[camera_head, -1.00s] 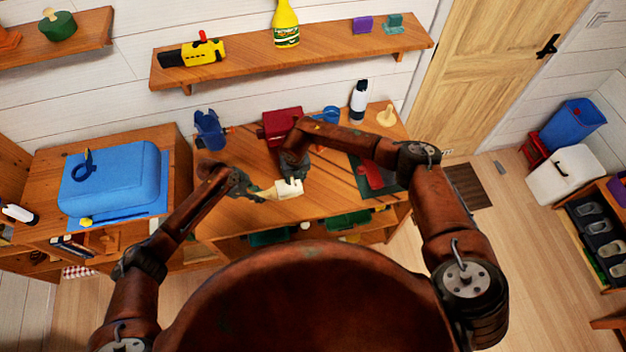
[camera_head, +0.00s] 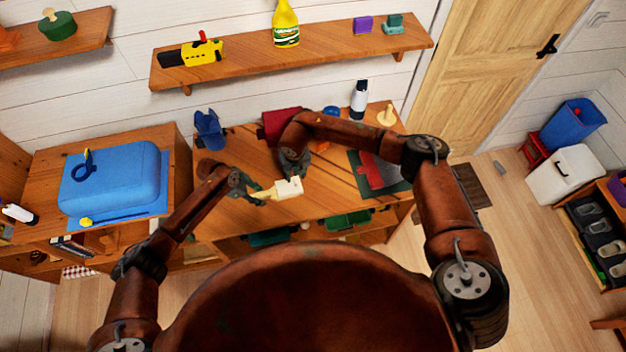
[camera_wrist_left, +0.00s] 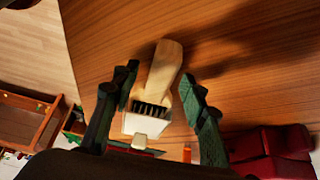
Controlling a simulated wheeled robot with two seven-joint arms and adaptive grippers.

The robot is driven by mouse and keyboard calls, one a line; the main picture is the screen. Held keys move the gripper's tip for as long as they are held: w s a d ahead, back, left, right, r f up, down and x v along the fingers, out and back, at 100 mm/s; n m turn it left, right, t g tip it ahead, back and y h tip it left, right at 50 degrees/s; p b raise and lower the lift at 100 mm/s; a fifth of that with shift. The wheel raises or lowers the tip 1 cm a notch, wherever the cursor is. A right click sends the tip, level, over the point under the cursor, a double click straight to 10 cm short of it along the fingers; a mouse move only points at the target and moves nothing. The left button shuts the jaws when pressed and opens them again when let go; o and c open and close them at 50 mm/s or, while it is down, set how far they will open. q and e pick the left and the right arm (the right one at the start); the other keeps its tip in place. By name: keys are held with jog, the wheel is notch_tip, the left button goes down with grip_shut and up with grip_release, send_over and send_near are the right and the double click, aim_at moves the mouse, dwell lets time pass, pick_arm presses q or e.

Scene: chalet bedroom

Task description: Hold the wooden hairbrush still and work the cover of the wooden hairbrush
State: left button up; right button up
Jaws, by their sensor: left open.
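The wooden hairbrush (camera_wrist_left: 165,65) lies on the wooden table and has a pale handle and a row of dark bristles. Its whitish cover (camera_wrist_left: 147,124) has a small knob, and bristles show between it and the handle side. The hairbrush also shows in the head view (camera_head: 268,193), with the blocky white cover (camera_head: 290,187) at its right end. My left gripper (camera_wrist_left: 158,76) is open, with one finger on each side of the hairbrush; contact is unclear. In the head view, my left gripper (camera_head: 258,190) is at the handle. My right gripper (camera_head: 293,167) is just above the cover; its fingers are unclear.
A dark red object (camera_head: 280,122) stands behind my right gripper. A blue object (camera_head: 209,130), a white bottle (camera_head: 358,100) and a pale wooden piece (camera_head: 387,116) stand along the table's back. A red and dark mat (camera_head: 378,172) lies at right. The table's front middle is mostly clear.

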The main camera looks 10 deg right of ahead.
pick_arm(q)
jog(key=v, duration=1.2)
jog(key=shift+d, duration=0.1)
